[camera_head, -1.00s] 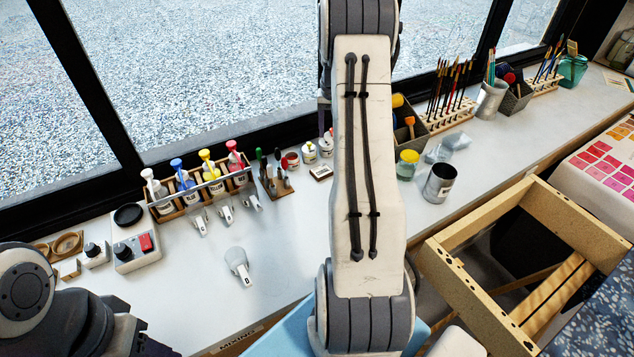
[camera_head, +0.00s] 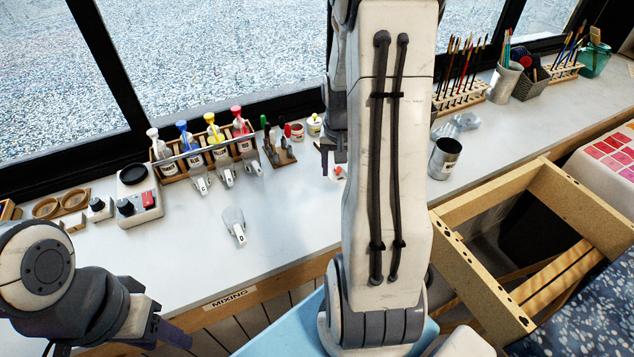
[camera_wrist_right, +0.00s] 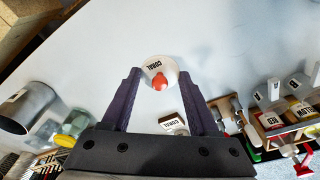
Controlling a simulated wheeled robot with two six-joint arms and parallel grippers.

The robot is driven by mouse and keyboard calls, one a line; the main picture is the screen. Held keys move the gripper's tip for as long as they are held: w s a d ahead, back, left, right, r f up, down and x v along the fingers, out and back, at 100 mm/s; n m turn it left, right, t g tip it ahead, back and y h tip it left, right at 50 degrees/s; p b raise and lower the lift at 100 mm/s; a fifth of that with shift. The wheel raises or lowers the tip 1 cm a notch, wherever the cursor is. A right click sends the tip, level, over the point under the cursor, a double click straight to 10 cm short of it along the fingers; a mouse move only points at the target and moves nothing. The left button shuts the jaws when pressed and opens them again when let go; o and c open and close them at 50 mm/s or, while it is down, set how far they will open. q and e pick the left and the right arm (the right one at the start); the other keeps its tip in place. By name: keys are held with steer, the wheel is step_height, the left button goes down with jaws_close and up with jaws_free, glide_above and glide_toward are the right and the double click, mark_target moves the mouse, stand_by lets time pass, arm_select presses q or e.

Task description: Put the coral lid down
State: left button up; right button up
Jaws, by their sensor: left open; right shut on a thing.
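The coral lid (camera_wrist_right: 150,68) is a round white disc with an orange-red knob and a CORAL label. In the right wrist view it sits between the fingertips of my right gripper (camera_wrist_right: 158,78), which is shut on it. In the head view a white and reddish bit, likely the lid (camera_head: 339,174), shows below my right gripper (camera_head: 328,162), partly hidden by my arm. A white CORAL-labelled item (camera_wrist_right: 173,123) lies nearer the palm in the wrist view. My left gripper (camera_head: 172,336) is open at the lower left, mostly cut off, with nothing seen in it.
The white counter (camera_head: 290,215) is clear in front of the lid. A wooden rack (camera_head: 205,160) of pump bottles stands by the window. A metal tin (camera_head: 444,158) and a wooden frame (camera_head: 490,205) are to the right. A scoop (camera_head: 234,225) lies on the counter.

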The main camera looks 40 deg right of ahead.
glide_above(316, 190)
step_height(316, 190, down, 4)
steer(key=shift+s+a+r+p, duration=0.1)
steer(key=shift+s+a+p, duration=0.05)
steer(key=shift+p, duration=0.25)
steer(key=shift+f, duration=2)
steer(key=shift+f, duration=0.15)
steer(key=o, duration=1.3)
step_height(316, 190, up, 12)
steer(key=a, duration=0.1)
steer(key=shift+s+r, duration=0.2)
steer(key=shift+s, duration=0.25)
